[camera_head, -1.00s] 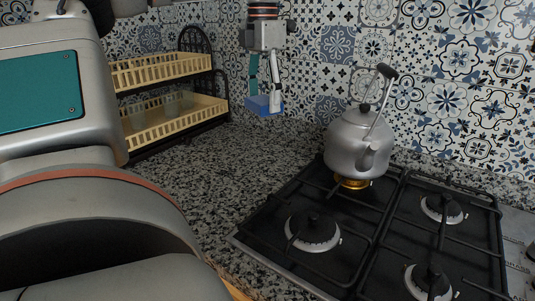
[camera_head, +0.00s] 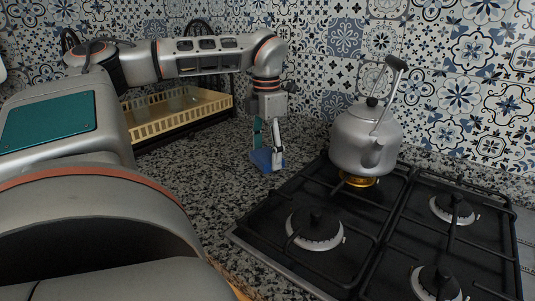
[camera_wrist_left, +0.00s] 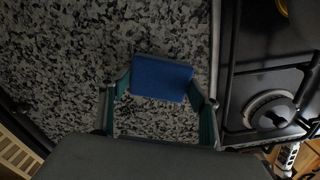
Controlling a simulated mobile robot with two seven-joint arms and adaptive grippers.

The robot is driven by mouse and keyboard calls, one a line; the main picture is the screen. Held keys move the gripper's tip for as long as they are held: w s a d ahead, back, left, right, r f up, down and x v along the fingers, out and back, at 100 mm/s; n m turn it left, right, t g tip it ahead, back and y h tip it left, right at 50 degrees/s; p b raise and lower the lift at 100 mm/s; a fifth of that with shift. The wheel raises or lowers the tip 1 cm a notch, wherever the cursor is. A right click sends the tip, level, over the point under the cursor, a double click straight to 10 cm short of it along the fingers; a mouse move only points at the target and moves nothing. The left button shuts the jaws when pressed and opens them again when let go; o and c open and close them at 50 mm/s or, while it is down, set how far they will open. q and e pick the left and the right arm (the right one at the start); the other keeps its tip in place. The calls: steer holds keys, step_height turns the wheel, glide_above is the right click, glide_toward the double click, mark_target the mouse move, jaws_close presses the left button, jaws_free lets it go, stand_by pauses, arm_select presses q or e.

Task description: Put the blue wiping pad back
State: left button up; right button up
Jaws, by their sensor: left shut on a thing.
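The blue wiping pad (camera_head: 265,160) is held between the fingers of my left gripper (camera_head: 267,150), over the granite counter to the left of the stove. In the left wrist view the pad (camera_wrist_left: 161,78) is a blue block, with a finger of my left gripper (camera_wrist_left: 160,90) at each end. Bare granite counter shows beyond the pad. I cannot tell for sure whether the pad touches the counter or hangs just above it. My right gripper is in neither view.
A grey kettle (camera_head: 366,138) stands on the back left burner, right of the pad. The black gas stove (camera_head: 385,225) fills the right front. A two-tier rack with a cream basket (camera_head: 178,118) stands at the back left. Free granite counter (camera_head: 205,175) lies between rack and stove.

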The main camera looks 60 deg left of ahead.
mark_target(267, 155)
arm_select(q)
steer(key=shift+f, duration=0.4)
steer(key=shift+f, duration=0.15)
steer(key=o, duration=0.9)
steer(key=shift+o, duration=0.2)
step_height(267, 155, up, 12)
steer(key=p, duration=0.1)
steer(key=shift+d, duration=0.1)
